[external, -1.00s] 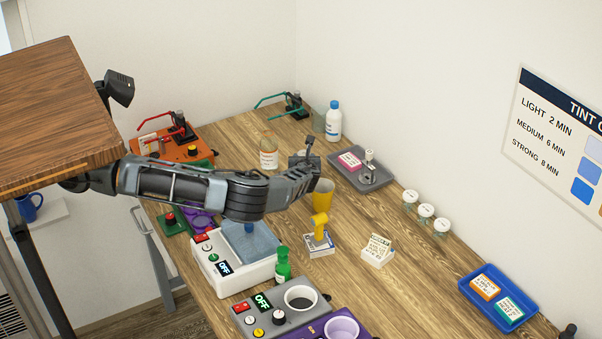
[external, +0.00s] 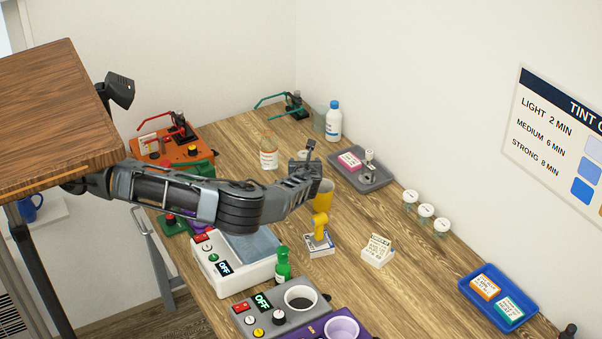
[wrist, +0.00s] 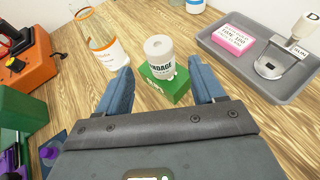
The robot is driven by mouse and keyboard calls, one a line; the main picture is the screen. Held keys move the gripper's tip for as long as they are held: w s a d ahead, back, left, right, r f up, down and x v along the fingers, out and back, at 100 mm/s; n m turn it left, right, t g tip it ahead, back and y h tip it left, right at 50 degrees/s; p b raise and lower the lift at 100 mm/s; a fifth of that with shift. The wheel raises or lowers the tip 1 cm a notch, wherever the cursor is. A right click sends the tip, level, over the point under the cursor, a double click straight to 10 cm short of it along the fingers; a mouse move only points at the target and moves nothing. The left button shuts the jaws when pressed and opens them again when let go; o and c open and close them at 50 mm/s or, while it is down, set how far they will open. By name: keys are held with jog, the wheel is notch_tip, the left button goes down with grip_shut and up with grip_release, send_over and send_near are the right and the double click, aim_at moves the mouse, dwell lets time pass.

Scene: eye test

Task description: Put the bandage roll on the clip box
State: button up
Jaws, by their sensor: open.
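The bandage roll (wrist: 159,58) is a white upright roll with a dark label and a hollow top. In the wrist view it stands on a small green box (wrist: 165,90), which I take for the clip box; its lettering is too small to read surely. My gripper (wrist: 159,66) is open, its two blue fingers apart on either side of the roll and box, with gaps visible. In the external view my gripper (external: 304,168) is over the back of the bench, and I cannot make out the roll or the green box there.
A grey tray (wrist: 240,72) with a pink box (wrist: 233,38) lies to the right. The front right bench is partly clear.

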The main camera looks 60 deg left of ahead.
jog(key=v, duration=0.6)
jog(key=shift+b, duration=0.3)
